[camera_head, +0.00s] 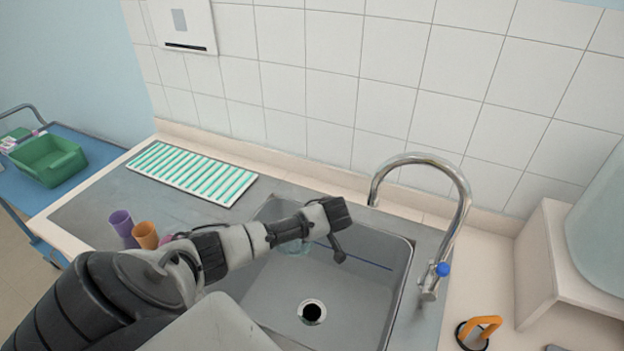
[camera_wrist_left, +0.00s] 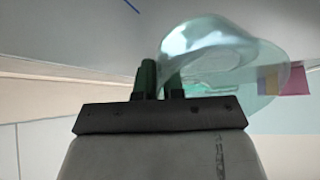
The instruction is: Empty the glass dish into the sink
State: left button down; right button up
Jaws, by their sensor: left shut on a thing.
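A clear, pale-teal glass dish (camera_wrist_left: 215,48) is between the dark green fingers of my left gripper (camera_wrist_left: 160,78), which is shut on its edge. It looks tilted in the left wrist view. In the head view the dish (camera_head: 293,247) shows only in part, below my left arm and over the left side of the grey sink (camera_head: 365,300). My arm hides the rest of it, and I cannot tell whether it holds liquid. The sink's drain (camera_head: 311,312) is visible, and its basin looks empty of liquid. My right gripper is not in view.
A tall curved faucet (camera_head: 462,195) stands at the sink's right. A purple cup (camera_head: 122,224) and an orange cup (camera_head: 146,236) stand left of the sink. A striped teal rack (camera_head: 190,173) lies behind them. A thin blue line (camera_head: 360,259) crosses the sink's far side.

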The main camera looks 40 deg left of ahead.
pick_arm(q)
jog(key=shift+d+r+y+b, duration=0.3)
jog(key=shift+r+y+b, duration=0.15)
jog(key=shift+y, duration=0.45)
jog(key=shift+s+d+r+t+y+b, duration=0.1)
jog(key=shift+d+r+t+y+b, duration=0.1)
jog(key=shift+r+y+b, duration=0.45)
jog(key=shift+d+r+t+y+b, duration=0.2)
jog(key=shift+r+y, duration=0.05)
jog(key=shift+y, duration=0.7)
dwell(0.6)
jog(key=shift+d+r+y, duration=0.35)
jog(key=shift+y, duration=0.55)
dwell(0.4)
jog(key=shift+s+d+r+y, duration=0.15)
jog(key=shift+d+y, duration=0.25)
jog(key=shift+y, duration=0.1)
jog(key=shift+d, duration=0.1)
jog(key=shift+d+r+y, duration=0.2)
jog(key=shift+d+y, duration=0.1)
jog(key=shift+s+d+r+y+p, duration=0.1)
jog(key=shift+d+r+y+p, duration=0.25)
jog(key=shift+p, duration=0.4)
jog(key=shift+f+y, duration=0.2)
jog(key=shift+y, duration=0.05)
jog(key=shift+d+r+t+y+p, duration=0.15)
jog(key=shift+t+y+p, duration=0.15)
jog(key=shift+y, duration=0.1)
